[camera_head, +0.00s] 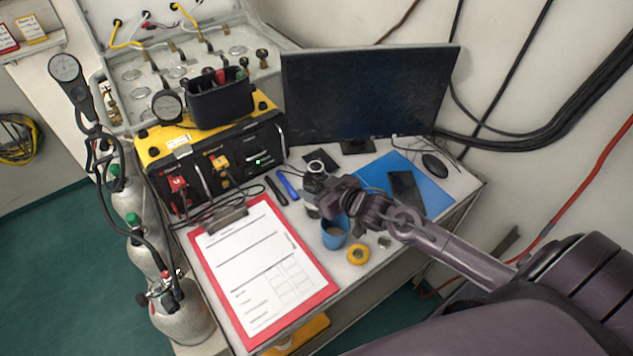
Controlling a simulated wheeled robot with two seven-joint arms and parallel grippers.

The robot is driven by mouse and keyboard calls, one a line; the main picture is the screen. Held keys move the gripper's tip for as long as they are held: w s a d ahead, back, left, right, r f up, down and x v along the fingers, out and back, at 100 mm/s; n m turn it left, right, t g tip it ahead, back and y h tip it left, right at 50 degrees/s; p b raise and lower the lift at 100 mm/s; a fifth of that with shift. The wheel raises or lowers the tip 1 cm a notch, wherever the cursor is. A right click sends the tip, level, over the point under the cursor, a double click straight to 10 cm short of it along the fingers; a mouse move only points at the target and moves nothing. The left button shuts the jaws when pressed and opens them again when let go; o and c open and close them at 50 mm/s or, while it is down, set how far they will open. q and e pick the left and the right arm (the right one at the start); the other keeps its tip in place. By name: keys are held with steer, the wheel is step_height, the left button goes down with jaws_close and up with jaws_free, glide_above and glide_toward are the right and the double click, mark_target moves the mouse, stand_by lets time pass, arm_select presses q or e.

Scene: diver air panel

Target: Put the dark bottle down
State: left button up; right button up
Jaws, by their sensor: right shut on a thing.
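The dark bottle (313,186) is upright over the desk, in front of the monitor's left side. My right gripper (324,193) is shut on the bottle from its right side, and its fingers hide part of the bottle. I cannot tell whether the bottle's base touches the desk. My right arm comes in from the lower right. My left gripper is not in view.
A blue mug (335,234) stands close below the gripper, with a yellow tape roll (358,254) beside it. A red clipboard (313,270), blue and black pens, a phone (406,192) on a blue mat (432,186) and a monitor (365,95) crowd the desk.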

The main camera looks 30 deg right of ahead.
steer(key=o, duration=1.3)
steer(key=shift+f, duration=0.1)
steer(key=shift+o, duration=0.2)
steer(key=shift+r, duration=0.2)
steer(key=shift+s, duration=0.25)
steer(key=b+v, duration=0.1)
steer(key=v, duration=0.9)
steer(key=shift+d, duration=0.1)
steer(key=shift+s+d+r, duration=0.2)
steer(key=shift+s+r, duration=0.1)
steer(key=shift+s, duration=0.35)
